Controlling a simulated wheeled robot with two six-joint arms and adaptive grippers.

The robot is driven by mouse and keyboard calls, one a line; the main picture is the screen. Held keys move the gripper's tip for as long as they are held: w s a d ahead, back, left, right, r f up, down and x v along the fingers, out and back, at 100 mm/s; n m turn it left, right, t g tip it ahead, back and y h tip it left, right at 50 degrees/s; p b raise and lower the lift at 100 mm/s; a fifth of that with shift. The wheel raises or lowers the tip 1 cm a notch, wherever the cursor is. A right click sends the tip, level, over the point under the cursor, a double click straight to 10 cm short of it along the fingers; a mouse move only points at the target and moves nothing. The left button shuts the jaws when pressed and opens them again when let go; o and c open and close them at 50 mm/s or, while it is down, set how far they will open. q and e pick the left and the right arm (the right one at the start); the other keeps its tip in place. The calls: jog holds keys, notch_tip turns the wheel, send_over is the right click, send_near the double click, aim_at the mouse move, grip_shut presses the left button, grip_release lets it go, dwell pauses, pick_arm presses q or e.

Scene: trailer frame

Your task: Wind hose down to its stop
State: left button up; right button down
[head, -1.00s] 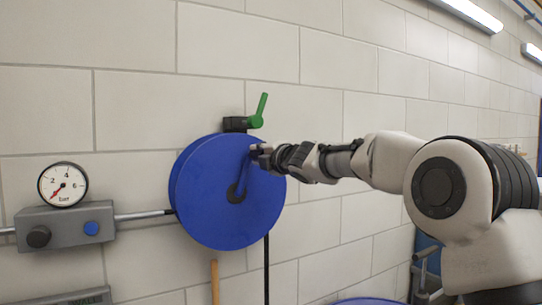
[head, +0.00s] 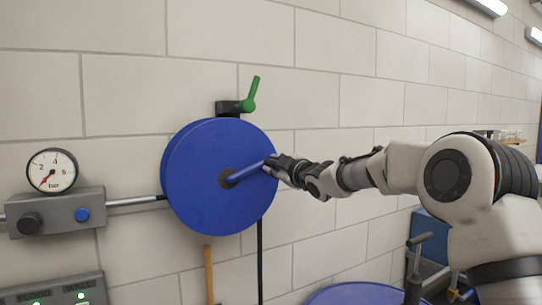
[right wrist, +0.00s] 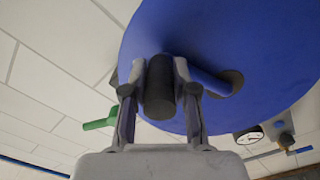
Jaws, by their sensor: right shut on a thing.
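The blue hose reel (head: 205,192) is mounted on the wall, its round face turned toward me. Its crank arm (head: 247,171) points right and slightly up from the dark hub (head: 226,178). My right gripper (head: 278,164) is shut on the crank's dark handle, which shows between its fingers in the right wrist view (right wrist: 160,88). The black hose (head: 260,262) hangs straight down from the reel; its lower end is outside the picture. My left gripper is not in view.
A green-handled valve (head: 252,94) sits just above the reel. Left of it are a pressure gauge (head: 52,172) on a grey box (head: 58,213) and a panel with green lights (head: 55,291). A wooden handle (head: 209,272) stands below. A blue round object (head: 355,294) is lower right.

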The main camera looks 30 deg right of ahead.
aim_at(264, 172)
jog(key=shift+d+f+m, duration=0.15)
jog(key=shift+f+m, duration=0.45)
jog(key=shift+f, duration=0.35)
jog(key=shift+d+f+b, duration=0.1)
jog(key=shift+f+b, duration=0.3)
jog(key=shift+f, duration=0.2)
jog(key=c, duration=1)
grip_release()
jog(key=shift+o, duration=0.5)
jog(key=shift+w+a, duration=0.3)
jog(key=shift+w, duration=0.05)
jog(key=s+d, duration=0.1)
jog(key=s, duration=1.1)
jog(key=shift+w+f, duration=0.1)
jog(key=shift+w, duration=0.05)
